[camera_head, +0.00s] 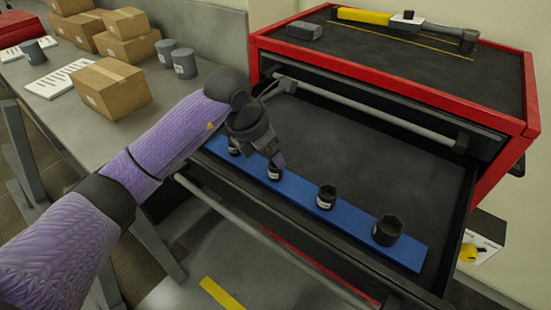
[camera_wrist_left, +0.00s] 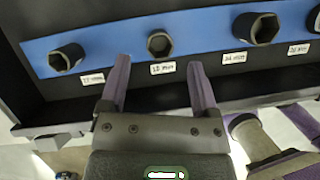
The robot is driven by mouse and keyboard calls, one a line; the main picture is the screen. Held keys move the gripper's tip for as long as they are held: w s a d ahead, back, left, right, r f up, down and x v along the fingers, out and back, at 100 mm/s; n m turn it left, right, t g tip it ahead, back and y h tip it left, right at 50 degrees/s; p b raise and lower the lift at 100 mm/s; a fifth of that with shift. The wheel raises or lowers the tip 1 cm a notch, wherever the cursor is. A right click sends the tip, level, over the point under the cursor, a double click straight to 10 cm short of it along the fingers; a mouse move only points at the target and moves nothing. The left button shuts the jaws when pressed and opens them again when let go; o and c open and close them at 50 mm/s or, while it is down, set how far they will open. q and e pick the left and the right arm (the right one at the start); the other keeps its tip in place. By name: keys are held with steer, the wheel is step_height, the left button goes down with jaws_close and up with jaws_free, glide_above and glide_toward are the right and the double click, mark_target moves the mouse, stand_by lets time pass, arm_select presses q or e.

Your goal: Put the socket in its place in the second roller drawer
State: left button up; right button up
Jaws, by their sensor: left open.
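The drawer (camera_head: 400,165) of the red cabinet is pulled out. A blue strip (camera_head: 300,188) lies along its front with several dark sockets in a row, each with a white label. My left gripper (camera_head: 278,160) is over the second socket from the left (camera_head: 274,173). In the left wrist view, my left gripper (camera_wrist_left: 160,76) is open and empty. The second socket (camera_wrist_left: 160,43) sits on the blue strip (camera_wrist_left: 205,35) just beyond and between its fingertips, its hollow end facing up. Whether it is fully seated is unclear.
The drawer's rear is clear. A grey bench (camera_head: 160,95) on the left bears cardboard boxes (camera_head: 110,87) and grey cylinders (camera_head: 184,63). The drawer's front rail (camera_head: 260,235) runs below the strip.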

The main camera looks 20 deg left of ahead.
arm_select(q)
steer(key=v, duration=0.6)
steer(key=shift+r, duration=0.2)
steer(key=shift+s, duration=0.1)
stand_by(0.8)
